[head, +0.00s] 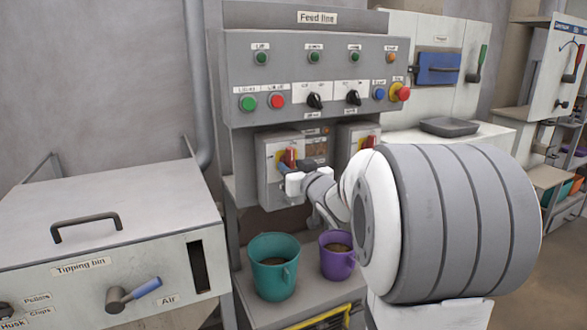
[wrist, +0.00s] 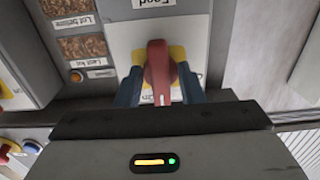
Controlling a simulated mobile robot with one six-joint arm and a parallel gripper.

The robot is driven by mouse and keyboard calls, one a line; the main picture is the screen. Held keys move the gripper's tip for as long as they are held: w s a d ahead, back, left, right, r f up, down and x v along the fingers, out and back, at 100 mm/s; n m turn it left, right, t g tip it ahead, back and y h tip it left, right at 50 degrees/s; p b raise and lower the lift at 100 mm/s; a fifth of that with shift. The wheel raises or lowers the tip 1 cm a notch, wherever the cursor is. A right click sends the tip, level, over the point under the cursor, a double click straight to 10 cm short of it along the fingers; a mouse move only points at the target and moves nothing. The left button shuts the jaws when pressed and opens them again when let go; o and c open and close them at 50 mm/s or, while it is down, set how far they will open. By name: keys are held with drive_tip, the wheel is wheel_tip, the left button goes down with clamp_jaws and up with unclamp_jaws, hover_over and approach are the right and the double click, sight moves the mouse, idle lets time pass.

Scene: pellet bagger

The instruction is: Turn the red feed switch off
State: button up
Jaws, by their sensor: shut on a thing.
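The red feed switch (head: 289,157) is a red rotary handle on a yellow plate, on the front of a grey box at the lower part of the feed line panel (head: 238,80). In the head view the handle stands roughly upright. The switch also fills the middle of the wrist view (wrist: 158,66), with a white mark near the handle's end. My gripper (wrist: 160,88) is shut on the red handle, with one dark blue finger on each side. In the head view my gripper (head: 288,171) partly covers the switch. The lettering around the switch is partly hidden.
A similar box with a red handle (head: 369,142) is just right. A teal bucket (head: 273,280) and a purple bucket (head: 337,265) stand below. A tipping bin (head: 150,255) is at left. Buttons and black knobs line the panel above, with a red button (head: 403,93) at right.

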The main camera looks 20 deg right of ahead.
drive_tip(key=shift+f+n+b, duration=0.1)
drive_tip(key=shift+n+b, duration=0.2)
drive_tip(key=n+b, duration=0.3)
drive_tip(key=n, duration=0.1)
drive_tip(key=n+b, duration=0.2)
drive_tip(key=n, duration=0.2)
drive_tip(key=n+b, duration=0.3)
drive_tip(key=n, duration=0.1)
drive_tip(key=shift+d+n+b, duration=0.3)
drive_tip(key=shift+n, duration=0.1)
drive_tip(key=n, duration=0.1)
drive_tip(key=n+b, duration=0.1)
drive_tip(key=n, duration=0.1)
drive_tip(key=n+b, duration=0.1)
drive_tip(key=shift+r+n, duration=0.3)
drive_tip(key=o, duration=0.6)
